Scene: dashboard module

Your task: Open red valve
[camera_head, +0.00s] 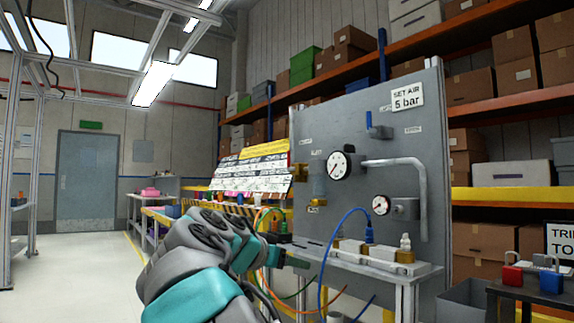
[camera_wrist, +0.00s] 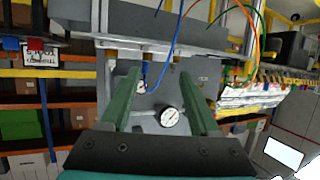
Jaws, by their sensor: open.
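I cannot make out a red valve for certain in either view. The grey panel (camera_head: 330,130) carries a blue valve handle (camera_head: 378,130), a large round gauge (camera_head: 340,166), a smaller gauge (camera_head: 381,205) and a bent grey pipe (camera_head: 400,163). My gripper (camera_head: 298,262) is low in front of the panel's left side in the head view, and my arm hides part of the bench there. In the wrist view, which looks upside down, my gripper (camera_wrist: 160,72) has its two green fingers spread with nothing gripped. A gauge (camera_wrist: 171,117) shows beyond them.
A blue hose (camera_head: 328,250) arcs in front of the panel, with orange and green hoses to its left. White fittings stand on the bench (camera_head: 375,265) below the panel. Red (camera_head: 512,276) and blue (camera_head: 551,281) padlock-like objects sit at the right. Open floor (camera_head: 85,275) lies left.

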